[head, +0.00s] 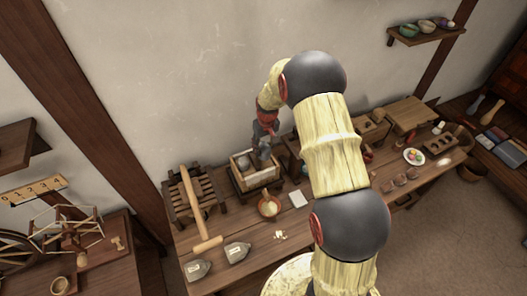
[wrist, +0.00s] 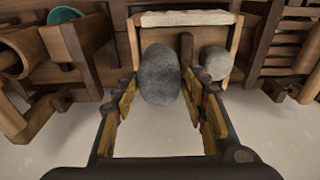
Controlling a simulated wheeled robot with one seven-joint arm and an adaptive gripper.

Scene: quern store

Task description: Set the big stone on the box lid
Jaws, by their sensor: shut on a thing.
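The big stone (wrist: 160,76), dark grey and egg-shaped, sits between the two fingers of my gripper (wrist: 160,90) in the wrist view. My gripper is shut on it. In the head view my gripper (head: 264,148) is over the open wooden box (head: 262,180) near the wall, partly hiding the stone. The box also shows in the wrist view (wrist: 134,42). A smaller, paler round stone (wrist: 216,62) lies inside the box, beside the big stone. A pale slab (wrist: 190,18) shows at the box's far edge; I cannot tell whether it is the lid.
A wooden mallet (head: 207,245) and slatted rack (head: 197,195) stand left. Two grey tagged pieces (head: 236,252) lie near the front edge. Wooden stands flank the box closely in the wrist view.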

